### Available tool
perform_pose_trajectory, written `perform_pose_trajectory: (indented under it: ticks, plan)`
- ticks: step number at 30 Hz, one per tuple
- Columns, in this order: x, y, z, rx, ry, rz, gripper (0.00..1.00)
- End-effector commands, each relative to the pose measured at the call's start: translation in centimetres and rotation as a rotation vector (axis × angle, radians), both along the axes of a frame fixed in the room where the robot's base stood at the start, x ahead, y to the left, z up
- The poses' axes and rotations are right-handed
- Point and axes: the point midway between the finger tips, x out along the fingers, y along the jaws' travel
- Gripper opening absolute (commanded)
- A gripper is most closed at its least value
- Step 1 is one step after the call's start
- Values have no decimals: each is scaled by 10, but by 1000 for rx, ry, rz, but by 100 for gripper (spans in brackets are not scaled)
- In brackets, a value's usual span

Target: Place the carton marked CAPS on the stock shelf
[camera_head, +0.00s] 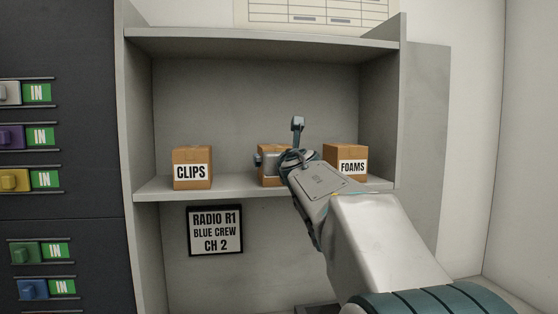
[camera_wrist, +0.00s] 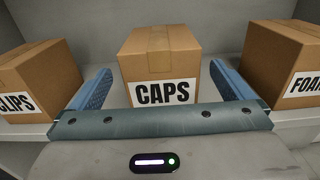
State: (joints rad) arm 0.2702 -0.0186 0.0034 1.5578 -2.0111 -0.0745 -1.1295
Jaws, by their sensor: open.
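The carton marked CAPS (camera_wrist: 160,62) is a brown box with tape on top and a white label. It sits upright on the stock shelf (camera_head: 240,190), between two other cartons. In the head view the CAPS carton (camera_head: 268,174) is mostly hidden behind my gripper (camera_head: 278,160). In the wrist view my gripper (camera_wrist: 165,88) is open, with one blue finger on each side of the CAPS carton's front. Small gaps show between the fingers and the carton.
A CLIPS carton (camera_head: 192,170) stands to the left on the same shelf and a FOAMS carton (camera_head: 345,160) close to the right. A sign (camera_head: 215,231) hangs below the shelf board. A dark rack (camera_head: 60,205) with slots marked IN stands at the left.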

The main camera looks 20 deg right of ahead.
Motion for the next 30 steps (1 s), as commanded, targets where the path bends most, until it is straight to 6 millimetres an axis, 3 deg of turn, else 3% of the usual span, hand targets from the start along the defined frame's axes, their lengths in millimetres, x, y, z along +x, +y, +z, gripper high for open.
perform_pose_trajectory:
  ticks: [3, 9, 23, 26, 30]
  plan:
    - [-21, 4, 0, 0, -1, -1, 100]
    - [-44, 8, 1, 0, -1, -2, 100]
    - [-53, 11, -1, 23, -6, -5, 100]
    - [-59, 12, -5, 140, -35, -26, 100]
    - [-79, 12, -27, 490, -108, -104, 100]
